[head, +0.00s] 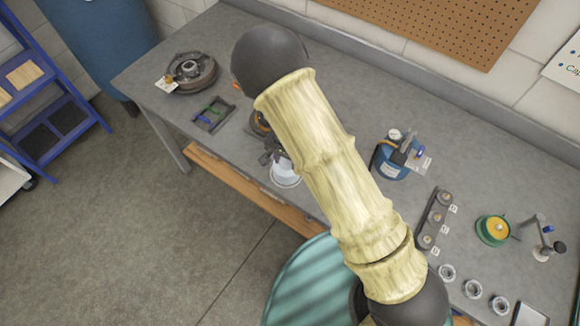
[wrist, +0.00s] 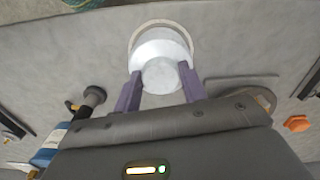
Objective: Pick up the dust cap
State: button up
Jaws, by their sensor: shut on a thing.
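The dust cap (wrist: 160,48) looks like a pale, silvery-white round cap with a stepped centre. In the wrist view it sits between the two purple fingers of my gripper (wrist: 161,76), which is shut on it. In the head view my gripper (head: 272,156) is partly hidden behind my arm, with the white cap (head: 285,174) just below it, near the bench's front edge. A pale ring shows around the cap's far side in the wrist view; I cannot tell if it is part of the cap. Whether the cap touches the bench is unclear.
The grey bench (head: 340,88) holds a brake drum (head: 191,72), a dark tray (head: 212,114), a blue canister (head: 392,160), a rack of round parts (head: 433,220), a green-rimmed tin (head: 492,230) and several metal rings (head: 473,289). Its back middle is clear.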

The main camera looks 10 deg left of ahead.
jog(key=shift+r, duration=0.1)
notch_tip(320, 180, up, 10)
jog(key=b, duration=0.1)
dwell(0.5)
dwell(0.4)
